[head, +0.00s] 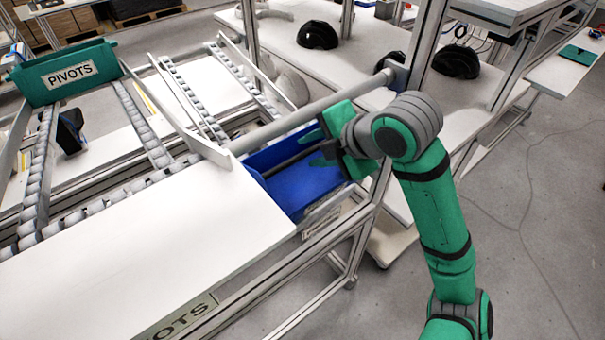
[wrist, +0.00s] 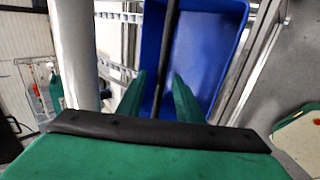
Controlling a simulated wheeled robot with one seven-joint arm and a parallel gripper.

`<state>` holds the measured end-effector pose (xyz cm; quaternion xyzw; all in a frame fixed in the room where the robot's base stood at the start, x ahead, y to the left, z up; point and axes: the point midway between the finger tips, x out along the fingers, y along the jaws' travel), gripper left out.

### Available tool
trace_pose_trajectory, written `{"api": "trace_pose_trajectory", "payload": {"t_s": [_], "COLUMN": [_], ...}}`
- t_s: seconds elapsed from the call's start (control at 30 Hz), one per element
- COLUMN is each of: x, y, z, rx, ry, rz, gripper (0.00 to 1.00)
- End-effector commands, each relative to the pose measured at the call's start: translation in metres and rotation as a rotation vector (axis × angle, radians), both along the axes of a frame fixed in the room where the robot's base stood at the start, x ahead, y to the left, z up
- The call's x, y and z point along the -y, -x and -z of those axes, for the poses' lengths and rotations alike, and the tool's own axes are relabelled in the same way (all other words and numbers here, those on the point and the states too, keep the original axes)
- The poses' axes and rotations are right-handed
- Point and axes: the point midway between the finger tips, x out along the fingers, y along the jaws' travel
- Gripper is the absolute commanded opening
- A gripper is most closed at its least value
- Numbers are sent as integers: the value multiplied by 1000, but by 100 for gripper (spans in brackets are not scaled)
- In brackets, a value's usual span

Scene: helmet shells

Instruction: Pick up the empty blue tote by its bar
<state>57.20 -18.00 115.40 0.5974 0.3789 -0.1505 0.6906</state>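The blue tote (head: 300,190) sits low beside the white worktop, under a pale round rail; its visible inside looks empty. A thin dark bar (head: 283,163) runs across its top. In the wrist view, the tote (wrist: 210,50) fills the upper middle and the bar (wrist: 171,35) runs upright through it. My gripper (head: 314,150) is over the tote, close to the bar. In the wrist view, my gripper (wrist: 159,78) has its two green fingers apart, with the bar lined up between them. I cannot tell how deep the bar lies between the fingers.
The round rail (head: 300,115) passes just beside my gripper, and it also shows at left in the wrist view (wrist: 75,50). A green bin labelled PIVOTS (head: 65,75) stands on the roller racks at left. Black helmet shells (head: 318,35) rest on the benches behind. The white worktop (head: 150,250) is bare.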

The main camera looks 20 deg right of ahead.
Motion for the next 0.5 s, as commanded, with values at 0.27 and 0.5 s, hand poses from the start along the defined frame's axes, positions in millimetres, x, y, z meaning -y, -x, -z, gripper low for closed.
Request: {"api": "trace_pose_trajectory", "payload": {"t_s": [0.27,0.5], "x": [5,3], "y": [1,1], "z": [0,0], "rx": [0,-1], "ry": [1,0], "rz": [8,6], "gripper": [11,0]}}
